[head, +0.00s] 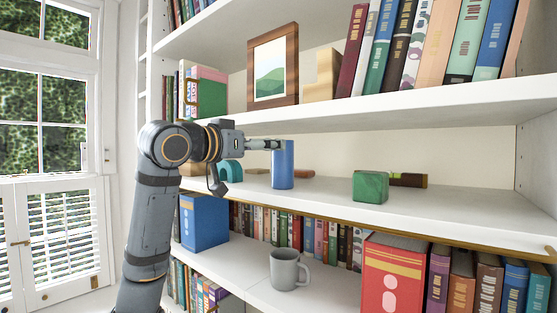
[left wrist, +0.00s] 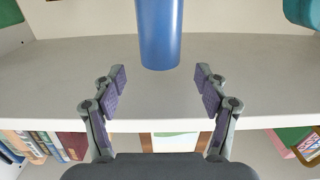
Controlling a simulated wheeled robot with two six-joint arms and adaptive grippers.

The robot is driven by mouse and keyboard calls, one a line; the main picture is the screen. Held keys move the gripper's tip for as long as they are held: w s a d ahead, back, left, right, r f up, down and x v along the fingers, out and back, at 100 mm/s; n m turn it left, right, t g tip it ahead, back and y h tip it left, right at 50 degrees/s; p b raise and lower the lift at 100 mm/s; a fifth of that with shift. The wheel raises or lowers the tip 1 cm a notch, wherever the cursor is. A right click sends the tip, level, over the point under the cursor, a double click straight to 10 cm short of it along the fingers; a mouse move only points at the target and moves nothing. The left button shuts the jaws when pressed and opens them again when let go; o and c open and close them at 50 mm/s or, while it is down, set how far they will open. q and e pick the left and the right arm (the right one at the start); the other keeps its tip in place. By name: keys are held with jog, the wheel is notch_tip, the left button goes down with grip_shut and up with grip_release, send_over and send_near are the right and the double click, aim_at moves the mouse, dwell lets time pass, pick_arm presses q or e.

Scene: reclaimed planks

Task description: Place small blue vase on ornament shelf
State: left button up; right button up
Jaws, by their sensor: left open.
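The small blue vase (head: 283,165) is a plain blue cylinder standing upright on the middle white shelf (head: 330,205) in the head view. My left gripper (head: 268,144) reaches in from the left at the height of the vase's top. The left wrist view seems upside down; there the vase (left wrist: 160,35) lies just beyond the open fingertips of my left gripper (left wrist: 160,78), with a gap on each side. The gripper holds nothing. Its fingers overlap the vase's upper edge in the head view. My right gripper is not in view.
A green block (head: 370,187) and a dark brown-green item (head: 408,179) sit right on the middle shelf, a teal arch (head: 230,171) left. The upper shelf (head: 400,103) holds a picture frame and books. A grey mug (head: 288,270) stands below.

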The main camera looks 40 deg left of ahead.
pick_arm(q)
jog(key=s+b, duration=0.1)
jog(key=s, duration=0.3)
jog(key=shift+s+a, duration=0.15)
jog(key=shift+s, duration=0.15)
